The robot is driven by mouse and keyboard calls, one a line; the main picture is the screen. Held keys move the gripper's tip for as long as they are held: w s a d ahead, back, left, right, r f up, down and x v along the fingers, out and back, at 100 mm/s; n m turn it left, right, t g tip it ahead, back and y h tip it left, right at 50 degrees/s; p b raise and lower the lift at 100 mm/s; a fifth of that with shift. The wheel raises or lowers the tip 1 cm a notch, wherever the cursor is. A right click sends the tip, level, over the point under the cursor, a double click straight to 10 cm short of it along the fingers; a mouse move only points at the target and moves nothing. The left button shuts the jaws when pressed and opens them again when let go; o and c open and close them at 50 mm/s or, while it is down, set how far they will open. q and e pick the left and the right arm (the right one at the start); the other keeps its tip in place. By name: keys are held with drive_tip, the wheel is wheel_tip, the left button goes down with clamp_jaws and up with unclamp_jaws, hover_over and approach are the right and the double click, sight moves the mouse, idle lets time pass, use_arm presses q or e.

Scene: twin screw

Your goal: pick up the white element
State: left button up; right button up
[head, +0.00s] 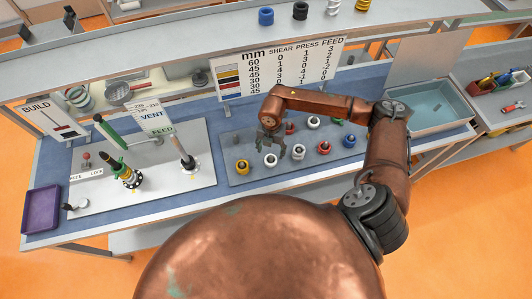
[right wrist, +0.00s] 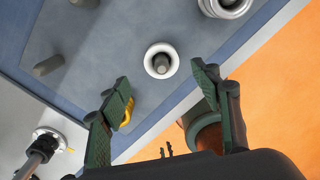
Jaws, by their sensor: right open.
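A white ring-shaped element (head: 270,160) sits on the front row of the grey board, right of the yellow one. In the right wrist view a white ring (right wrist: 161,50) stands around a grey post, just beyond the space between my fingertips. My right gripper (head: 267,146) is above the board, close to this front white ring; it also shows in the right wrist view (right wrist: 160,78), open and empty, fingers apart. My left gripper is not in view.
A yellow ring (head: 242,167) stands left of the white one, and part of it shows behind a finger in the wrist view (right wrist: 127,114). Red, green and blue elements stand to the right. A grey panel with upright levers (head: 205,170) and a purple tray (head: 42,209) lie left.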

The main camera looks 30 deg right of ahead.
sight(270, 157)
drive_tip(key=shift+s+f, duration=0.1)
drive_tip(key=shift+f, duration=0.3)
wheel_tip(270, 157, down, 4)
drive_tip(key=shift+s+a+r+p, duration=0.15)
drive_tip(key=shift+p, duration=1)
wheel_tip(270, 157, down, 2)
drive_tip(key=shift+f, duration=0.45)
drive_tip(key=c, duration=1.2)
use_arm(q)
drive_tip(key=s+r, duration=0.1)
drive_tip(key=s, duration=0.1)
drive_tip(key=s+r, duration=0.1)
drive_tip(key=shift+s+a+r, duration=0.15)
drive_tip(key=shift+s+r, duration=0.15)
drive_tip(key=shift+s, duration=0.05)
use_arm(e)
drive_tip(key=shift+c, duration=0.3)
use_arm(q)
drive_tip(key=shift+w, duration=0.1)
